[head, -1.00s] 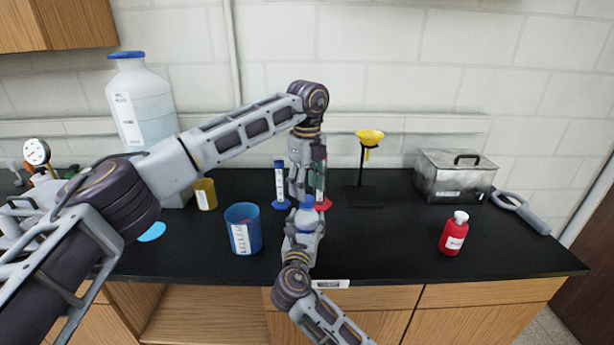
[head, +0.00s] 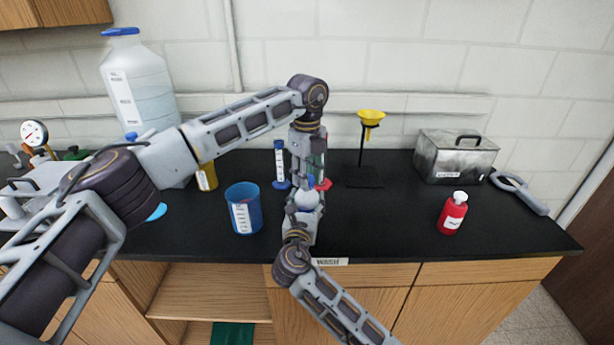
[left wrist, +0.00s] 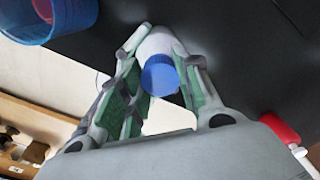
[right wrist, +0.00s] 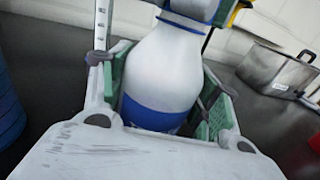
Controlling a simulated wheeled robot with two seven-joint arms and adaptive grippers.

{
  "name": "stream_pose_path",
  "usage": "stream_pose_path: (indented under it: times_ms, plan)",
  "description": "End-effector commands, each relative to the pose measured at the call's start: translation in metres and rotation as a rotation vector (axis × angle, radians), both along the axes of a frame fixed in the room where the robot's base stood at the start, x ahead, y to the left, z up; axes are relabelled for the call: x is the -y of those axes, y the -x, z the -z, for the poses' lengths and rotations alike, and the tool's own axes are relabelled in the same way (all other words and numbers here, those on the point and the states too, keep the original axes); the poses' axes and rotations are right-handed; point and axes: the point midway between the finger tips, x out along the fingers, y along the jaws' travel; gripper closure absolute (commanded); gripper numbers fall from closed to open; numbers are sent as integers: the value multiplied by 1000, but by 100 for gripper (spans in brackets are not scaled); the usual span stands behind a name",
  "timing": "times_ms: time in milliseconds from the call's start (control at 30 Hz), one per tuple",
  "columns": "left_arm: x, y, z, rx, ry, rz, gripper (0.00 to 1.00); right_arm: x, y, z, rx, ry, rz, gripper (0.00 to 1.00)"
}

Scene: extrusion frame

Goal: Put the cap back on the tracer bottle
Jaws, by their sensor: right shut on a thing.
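The white tracer bottle (right wrist: 165,70) with a blue band stands upright between the fingers of my right gripper (right wrist: 165,95), which is shut on it. The bottle also shows near the counter's front edge in the head view (head: 306,200). The blue cap (left wrist: 160,76) is at the top of the bottle, in line with its neck; I cannot tell how firmly it sits. My left gripper (left wrist: 165,60) points down from above, its fingers on both sides of the cap and apart. The left gripper partly hides the cap in the head view.
A blue cup (head: 243,212) stands left of the bottle. Blue (head: 280,165) and red-based cylinders stand close behind it. A yellow funnel on a stand (head: 371,118), a red bottle (head: 453,213) and a metal box (head: 455,157) are to the right. The counter between is clear.

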Motion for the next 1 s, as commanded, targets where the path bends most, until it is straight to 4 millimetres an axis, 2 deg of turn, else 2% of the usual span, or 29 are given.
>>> stream_pose_path:
  times_ms: [33, 167, 467, 1000]
  plan:
    - [0, 0, 0, 0, 0, 0, 82, 0, 0, 0, -1, 0, 0, 100]
    - [0, 0, 0, 0, 0, 0, 97, 0, 0, 0, -1, 0, 0, 100]
    - [0, 0, 0, 0, 0, 84, 97, 0, 0, 1, -1, 0, 0, 100]
    - [0, 0, 0, -2, 0, 520, 97, 0, 0, 1, -1, 0, -1, 100]
